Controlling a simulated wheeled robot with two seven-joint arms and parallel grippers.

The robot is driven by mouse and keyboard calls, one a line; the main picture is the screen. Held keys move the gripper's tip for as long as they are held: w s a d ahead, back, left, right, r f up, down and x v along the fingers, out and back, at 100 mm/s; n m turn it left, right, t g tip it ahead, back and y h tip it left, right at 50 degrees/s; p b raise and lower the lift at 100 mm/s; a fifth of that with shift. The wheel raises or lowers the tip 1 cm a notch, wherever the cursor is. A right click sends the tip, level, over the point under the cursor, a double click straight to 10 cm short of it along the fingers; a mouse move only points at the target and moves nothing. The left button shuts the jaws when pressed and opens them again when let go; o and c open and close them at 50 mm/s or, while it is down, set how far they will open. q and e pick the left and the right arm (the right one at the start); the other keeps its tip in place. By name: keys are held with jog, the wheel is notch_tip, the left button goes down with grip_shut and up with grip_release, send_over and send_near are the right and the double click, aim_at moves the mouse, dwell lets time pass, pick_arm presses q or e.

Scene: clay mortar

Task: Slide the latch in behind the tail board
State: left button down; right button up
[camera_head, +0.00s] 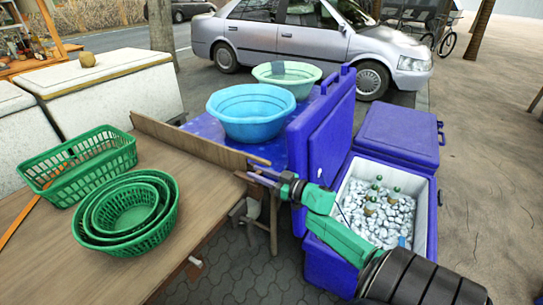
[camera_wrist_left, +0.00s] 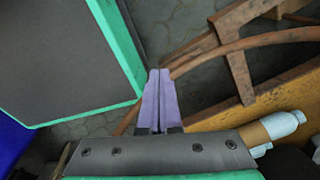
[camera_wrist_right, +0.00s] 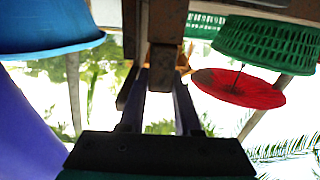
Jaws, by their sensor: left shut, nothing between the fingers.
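The tail board (camera_head: 195,142) is a long wooden plank standing on edge along the far right side of the wooden table. The latch (camera_head: 240,175) is a small wooden bar near the board's right end, at the table corner. My right gripper (camera_head: 258,178) reaches it from the right. In the right wrist view the right gripper (camera_wrist_right: 160,85) has a finger on each side of the latch (camera_wrist_right: 161,66), the tips against the wood. How far the latch sits behind the board is hidden. My left gripper (camera_wrist_left: 158,85) is shut and empty in its wrist view; I cannot pick it out in the head view.
Nested green baskets (camera_head: 130,212) and a green crate (camera_head: 80,163) are on the table. Blue cool boxes, one open with ice (camera_head: 425,215), stand on the right. A blue basin (camera_head: 250,112) stands behind the board. A wooden stool (camera_wrist_left: 235,65) is near my left gripper.

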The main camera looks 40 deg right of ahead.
jog(key=v, duration=1.4)
